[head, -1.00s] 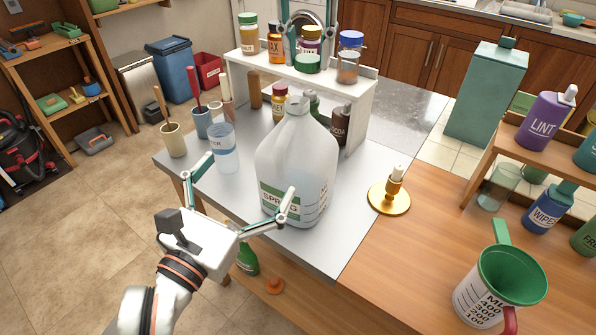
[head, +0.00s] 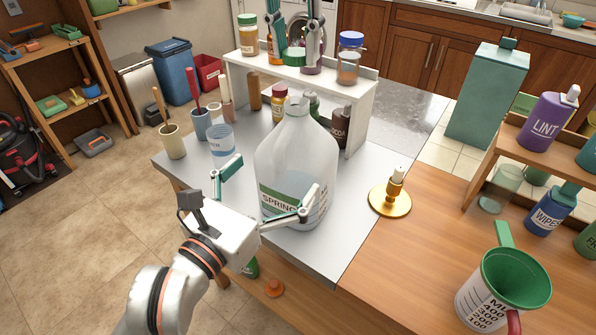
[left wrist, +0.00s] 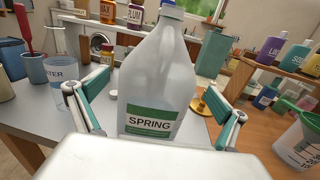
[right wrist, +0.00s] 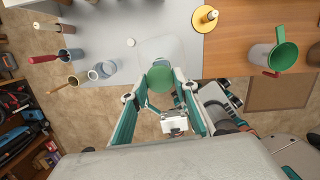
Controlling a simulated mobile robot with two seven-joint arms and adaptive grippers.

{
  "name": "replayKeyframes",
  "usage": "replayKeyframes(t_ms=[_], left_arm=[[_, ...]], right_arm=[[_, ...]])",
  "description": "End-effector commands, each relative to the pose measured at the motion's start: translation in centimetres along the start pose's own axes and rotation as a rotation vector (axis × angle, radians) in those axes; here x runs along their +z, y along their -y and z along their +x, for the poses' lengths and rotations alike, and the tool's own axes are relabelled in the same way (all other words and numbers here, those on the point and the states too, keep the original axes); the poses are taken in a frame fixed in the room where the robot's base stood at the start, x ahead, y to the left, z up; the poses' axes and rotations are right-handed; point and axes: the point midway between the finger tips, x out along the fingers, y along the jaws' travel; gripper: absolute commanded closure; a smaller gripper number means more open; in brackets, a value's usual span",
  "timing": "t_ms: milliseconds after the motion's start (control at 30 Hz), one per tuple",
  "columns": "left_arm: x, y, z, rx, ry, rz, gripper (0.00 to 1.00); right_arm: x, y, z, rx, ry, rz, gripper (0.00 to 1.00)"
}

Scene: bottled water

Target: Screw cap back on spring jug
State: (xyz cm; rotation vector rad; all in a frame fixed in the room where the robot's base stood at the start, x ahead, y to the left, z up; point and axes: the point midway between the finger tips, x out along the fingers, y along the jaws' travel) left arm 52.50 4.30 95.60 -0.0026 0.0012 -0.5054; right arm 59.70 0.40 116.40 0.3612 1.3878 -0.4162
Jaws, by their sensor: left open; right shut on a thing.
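The clear spring jug (head: 290,160) stands upright on the grey tabletop (head: 345,235). Its open mouth faces up, with no cap on it. It also fills the middle of the left wrist view (left wrist: 158,75). My left gripper (head: 275,180) is open, its fingers on either side of the jug's lower body; I cannot tell whether they touch it. My right gripper (head: 293,52) is shut on a green round cap, held above the jug and in front of the shelf jars in the head view. The cap (right wrist: 160,78) shows between its fingers in the right wrist view.
A white riser shelf (head: 352,115) with several jars stands behind the jug. A water cup (head: 221,145) is to its left, and a gold candlestick (head: 390,198) to its right. A small white disc (right wrist: 130,42) lies on the tabletop. The front right tabletop is clear.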

Motion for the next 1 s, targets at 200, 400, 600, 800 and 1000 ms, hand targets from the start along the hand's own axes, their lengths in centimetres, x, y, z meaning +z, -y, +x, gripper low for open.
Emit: replayKeyframes(t_ms=[200,400,600,800,1000], left_arm=[[0.1,0.0,4.1,0.001,0.003,0.002,0.0],[0.1,0.0,6.9,0.0,0.002,0.002,0.0],[0.1,0.0,8.3,-0.001,0.001,0.002,0.0],[0.0,0.0,8.5,0.0,0.001,0.003,0.0],[0.0,0.0,8.4,0.0,0.001,0.003,0.16]], right_arm=[[0.0,0.0,0.0,0.0,0.0,-0.001,0.77],[0.0,0.0,0.0,0.0,0.0,-0.001,0.77],[0.0,0.0,0.0,0.0,0.0,-0.001,0.77],[0.0,0.0,0.0,0.0,0.0,-0.001,0.77],[0.0,0.0,0.0,0.0,0.0,-0.001,0.77]])
